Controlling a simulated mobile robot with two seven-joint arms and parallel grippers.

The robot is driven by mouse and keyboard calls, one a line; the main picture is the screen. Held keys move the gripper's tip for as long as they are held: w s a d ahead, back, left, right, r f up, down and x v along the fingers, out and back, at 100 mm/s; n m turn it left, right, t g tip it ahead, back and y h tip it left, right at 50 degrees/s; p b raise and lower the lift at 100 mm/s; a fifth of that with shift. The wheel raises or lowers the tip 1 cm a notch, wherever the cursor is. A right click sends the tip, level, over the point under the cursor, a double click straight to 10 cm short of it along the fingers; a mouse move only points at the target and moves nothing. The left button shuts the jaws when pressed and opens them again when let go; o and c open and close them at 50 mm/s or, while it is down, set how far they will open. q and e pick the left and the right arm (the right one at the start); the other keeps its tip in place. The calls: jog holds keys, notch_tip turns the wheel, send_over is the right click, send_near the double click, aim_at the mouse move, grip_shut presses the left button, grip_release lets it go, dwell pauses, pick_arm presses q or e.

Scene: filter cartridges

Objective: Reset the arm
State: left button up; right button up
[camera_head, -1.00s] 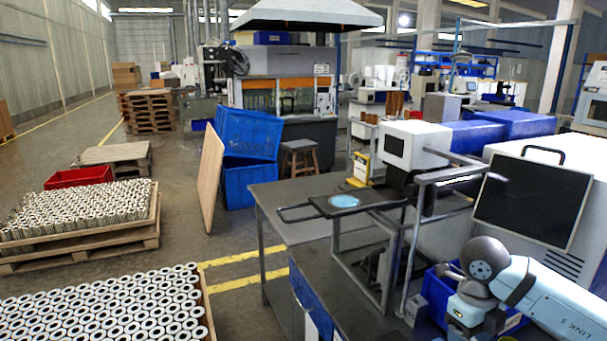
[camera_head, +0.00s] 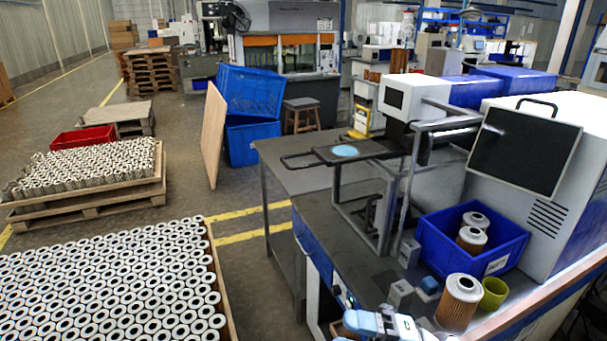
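A light blue and white part of my arm (camera_head: 375,323), most likely the right one, shows at the bottom edge, low over the front of the workbench. The frame edge cuts it off, and I cannot make out its fingers. My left gripper is not in view. A filter cartridge (camera_head: 459,301) stands upright on the bench beside an olive-green ring or cup (camera_head: 494,293). Two more cartridges (camera_head: 473,232) stand in the blue bin (camera_head: 438,243).
The bench holds small grey blocks (camera_head: 400,294) and a machine with a dark monitor (camera_head: 524,150) behind the bin. A grey side table (camera_head: 290,160) carries a plate with a light blue disc (camera_head: 345,151). Crates of cartridges (camera_head: 218,290) fill the lower left. Floor between is clear.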

jog(key=d+f+m+t+h, duration=0.4)
jog(key=f+m+t+h, duration=0.25)
jog(key=m, duration=0.55)
jog(key=d+f+m+t+h, duration=0.4)
jog(key=f+m+t+h, duration=0.3)
jog(key=m, duration=0.5)
jog(key=s+d+f+m+g+h, duration=0.35)
jog(key=s+f+m+g, duration=0.2)
jog(key=s+f, duration=0.55)
pick_arm(q)
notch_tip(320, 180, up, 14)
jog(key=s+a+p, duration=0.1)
jog(key=p, duration=1.5)
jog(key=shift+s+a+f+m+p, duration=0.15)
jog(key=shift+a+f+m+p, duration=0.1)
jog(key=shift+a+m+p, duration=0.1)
pick_arm(e)
notch_tip(320, 180, up, 13)
jog(key=shift+s+d, duration=0.25)
jog(key=shift+d, duration=0.1)
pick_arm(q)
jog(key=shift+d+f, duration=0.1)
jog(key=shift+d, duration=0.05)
pick_arm(e)
jog(key=shift+f, duration=0.2)
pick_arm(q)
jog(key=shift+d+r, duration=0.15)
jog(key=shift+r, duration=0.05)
